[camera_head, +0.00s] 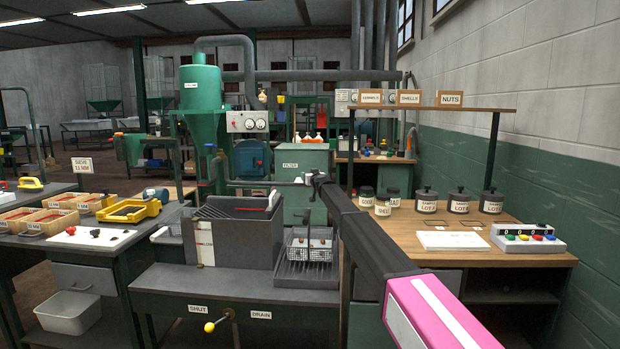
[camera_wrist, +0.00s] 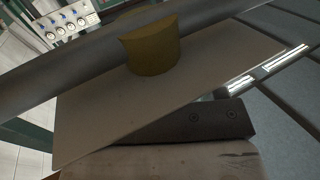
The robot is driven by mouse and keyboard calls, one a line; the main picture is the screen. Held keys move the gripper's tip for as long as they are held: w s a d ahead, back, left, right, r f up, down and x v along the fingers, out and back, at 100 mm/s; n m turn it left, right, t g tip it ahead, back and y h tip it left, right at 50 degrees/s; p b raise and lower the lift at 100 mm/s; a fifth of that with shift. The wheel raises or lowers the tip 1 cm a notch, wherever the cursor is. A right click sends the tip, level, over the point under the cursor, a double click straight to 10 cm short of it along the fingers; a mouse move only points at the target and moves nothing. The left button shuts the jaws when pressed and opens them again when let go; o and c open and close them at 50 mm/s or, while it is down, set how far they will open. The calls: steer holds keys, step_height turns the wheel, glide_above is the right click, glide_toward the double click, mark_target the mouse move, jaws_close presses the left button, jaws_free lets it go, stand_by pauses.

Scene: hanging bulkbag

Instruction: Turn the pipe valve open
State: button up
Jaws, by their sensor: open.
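A lever with a yellow ball knob (camera_head: 209,327) sticks out at the front of the dark bench. It points down and left from its pivot, between a "SHUT" label (camera_head: 198,308) on the left and a "DRAIN" label (camera_head: 261,314) on the right. My gripper (camera_head: 302,181) is at the far end of my arm, high above the bench and well away from the lever. It is open, and I see nothing held in it. The wrist view shows a grey bar (camera_wrist: 55,77) and a dull yellow round piece (camera_wrist: 152,52) close up; I cannot tell what they belong to.
A grey metal box (camera_head: 235,240) and a wire basket (camera_head: 309,246) on a ribbed rack stand on the bench. A wooden table (camera_head: 455,245) with jars is at the right. A table with yellow trays (camera_head: 128,210) is at the left. The space before the lever looks clear.

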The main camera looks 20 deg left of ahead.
steer(key=v, duration=1)
steer(key=shift+s+d, duration=0.2)
steer(key=shift+s, duration=0.15)
steer(key=shift+w, duration=0.1)
steer(key=w+d+n+g+y, duration=0.3)
steer(key=w+n+g+y, duration=0.35)
steer(key=g, duration=0.25)
steer(key=shift+n+h, duration=0.25)
steer(key=shift+n, duration=0.1)
steer(key=x, duration=0.6)
steer(key=s+x, duration=0.1)
steer(key=x, duration=0.3)
steer(key=shift+a+f, duration=0.15)
steer(key=shift+a, duration=0.1)
